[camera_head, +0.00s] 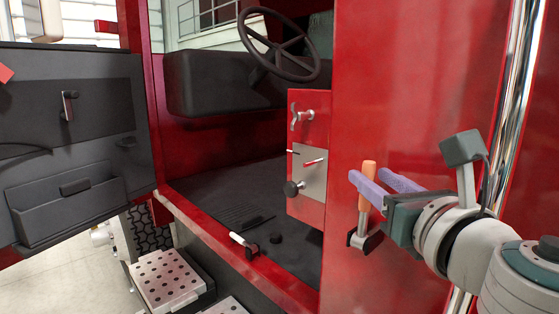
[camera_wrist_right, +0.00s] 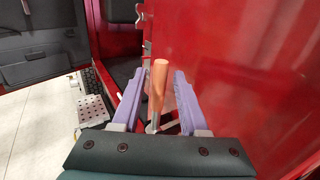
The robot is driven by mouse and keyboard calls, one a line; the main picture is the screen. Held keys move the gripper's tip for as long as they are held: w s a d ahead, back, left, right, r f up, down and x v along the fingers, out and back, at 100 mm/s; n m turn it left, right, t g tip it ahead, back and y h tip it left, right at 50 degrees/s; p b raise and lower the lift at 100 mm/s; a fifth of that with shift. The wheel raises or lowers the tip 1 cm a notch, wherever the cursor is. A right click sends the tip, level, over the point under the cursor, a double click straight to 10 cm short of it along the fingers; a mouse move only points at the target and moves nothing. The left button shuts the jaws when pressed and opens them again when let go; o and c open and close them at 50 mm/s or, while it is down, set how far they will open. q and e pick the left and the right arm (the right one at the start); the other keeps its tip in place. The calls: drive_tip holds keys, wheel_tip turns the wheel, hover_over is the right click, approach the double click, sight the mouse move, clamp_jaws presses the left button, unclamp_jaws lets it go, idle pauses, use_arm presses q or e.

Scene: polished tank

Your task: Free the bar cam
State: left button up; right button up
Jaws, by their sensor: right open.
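An orange handle (camera_head: 368,172) stands about upright on a metal lever with a dark bracket (camera_head: 371,243) on the red cab panel. I take this lever to be the bar cam. My right gripper (camera_head: 367,177) has its purple fingers open on either side of the handle. In the right wrist view the handle (camera_wrist_right: 159,85) stands between the fingers, with a visible gap to each. The lower lever and its bracket are partly hidden behind the gripper there. My left gripper is in neither view.
The red panel (camera_head: 415,110) is close beside the right gripper. The dark-lined door (camera_head: 70,150) stands open at left. A steering wheel (camera_head: 285,62), a small red control box (camera_head: 308,205) and a perforated step (camera_head: 165,279) lie left of the gripper.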

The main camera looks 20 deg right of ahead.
drive_tip(key=shift+w+d, duration=0.25)
drive_tip(key=shift+w, duration=1.05)
drive_tip(key=shift+c, duration=0.3)
clamp_jaws()
